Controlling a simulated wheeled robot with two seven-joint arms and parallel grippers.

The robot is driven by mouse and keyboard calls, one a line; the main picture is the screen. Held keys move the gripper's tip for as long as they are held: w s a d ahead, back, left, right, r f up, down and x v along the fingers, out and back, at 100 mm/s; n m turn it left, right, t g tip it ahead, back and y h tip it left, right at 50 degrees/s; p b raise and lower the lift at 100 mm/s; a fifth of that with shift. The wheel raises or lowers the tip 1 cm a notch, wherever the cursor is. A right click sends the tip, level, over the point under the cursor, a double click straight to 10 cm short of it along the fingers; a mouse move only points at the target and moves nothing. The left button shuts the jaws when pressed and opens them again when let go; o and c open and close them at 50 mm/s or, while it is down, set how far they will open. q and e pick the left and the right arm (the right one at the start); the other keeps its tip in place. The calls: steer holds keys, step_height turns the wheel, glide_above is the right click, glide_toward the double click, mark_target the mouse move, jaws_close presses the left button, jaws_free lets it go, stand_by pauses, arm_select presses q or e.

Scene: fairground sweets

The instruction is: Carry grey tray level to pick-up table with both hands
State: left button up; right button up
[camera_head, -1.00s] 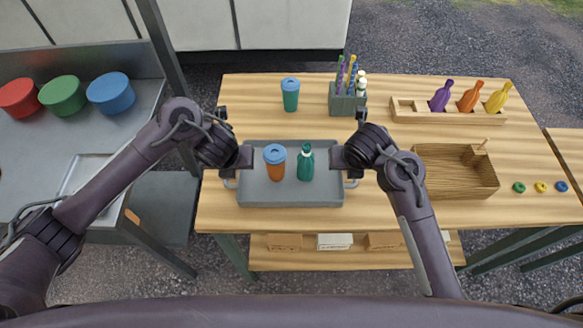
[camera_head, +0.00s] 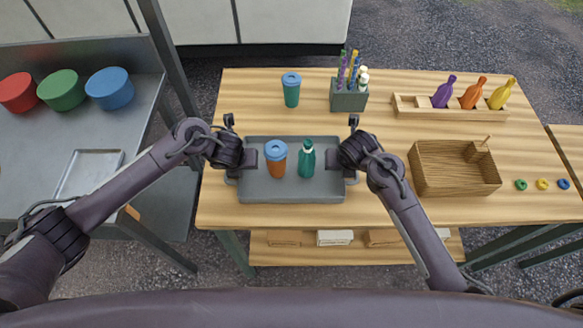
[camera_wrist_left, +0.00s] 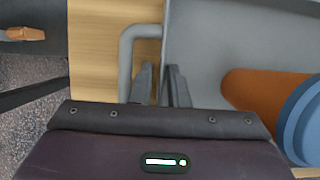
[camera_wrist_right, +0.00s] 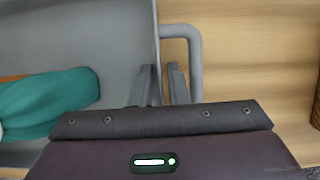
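The grey tray (camera_head: 290,197) lies flat on the wooden table, with a U-shaped handle at each short end. My left gripper (camera_wrist_left: 160,78) is at the tray's left end, fingers apart, one on each side of the end wall beside the left handle (camera_wrist_left: 126,60). My right gripper (camera_wrist_right: 159,78) is placed likewise at the right end, inside the right handle (camera_wrist_right: 195,60). Contact with the wall is unclear.
A teal cup (camera_head: 291,92) and a grey holder (camera_head: 348,101) with sticks stand behind the tray. A bottle rack (camera_head: 420,106), a wooden box (camera_head: 430,185) and small rings (camera_head: 542,184) are to the right. A metal counter (camera_head: 30,150) with coloured tubs stands left.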

arm_select(q)
steer(key=shift+s+r, duration=0.1)
jaws_close()
arm_select(e)
steer(key=shift+s+r, duration=0.1)
jaws_close()
arm_select(q)
steer(key=shift+r, duration=0.1)
arm_select(e)
steer(key=shift+r, duration=0.1)
